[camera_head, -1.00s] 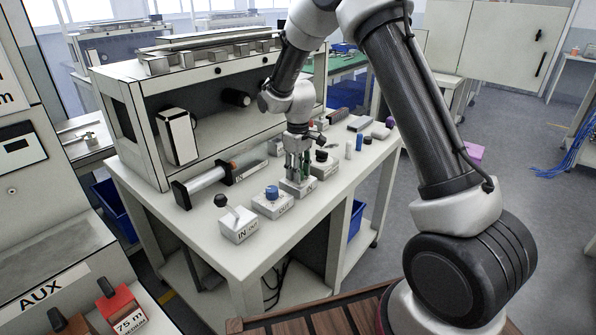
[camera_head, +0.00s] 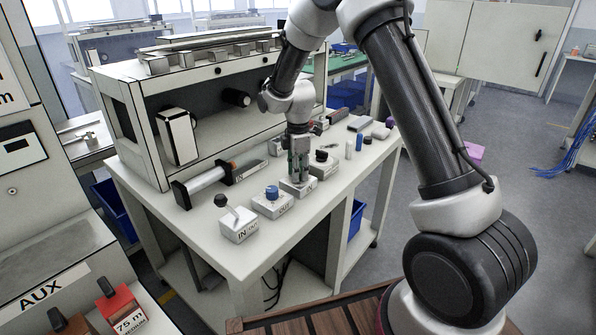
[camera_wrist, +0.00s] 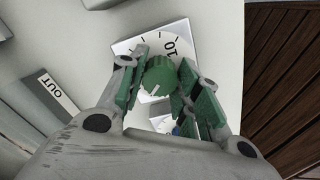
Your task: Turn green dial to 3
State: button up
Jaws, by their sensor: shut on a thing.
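The green dial (camera_wrist: 158,76) sits on a white box with a printed scale (camera_wrist: 172,38), where the number 10 shows near the top right. A white pointer line on the dial points to the lower left in the wrist view. My gripper (camera_wrist: 158,84) is shut on the dial, with its green finger pads on both sides of it. In the head view my gripper (camera_head: 299,172) points straight down over the white dial box (camera_head: 298,187), and the fingers hide the dial there. The number 3 cannot be made out.
A box with a blue knob (camera_head: 271,192) stands to the left, and a box with a black lever (camera_head: 236,217) farther left. A box with a black knob (camera_head: 322,157) stands close on the right. Small blocks lie farther right on the table.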

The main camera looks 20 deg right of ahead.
jog(key=shift+n, duration=1.2)
jog(key=o, duration=1)
notch_tip(320, 180, up, 12)
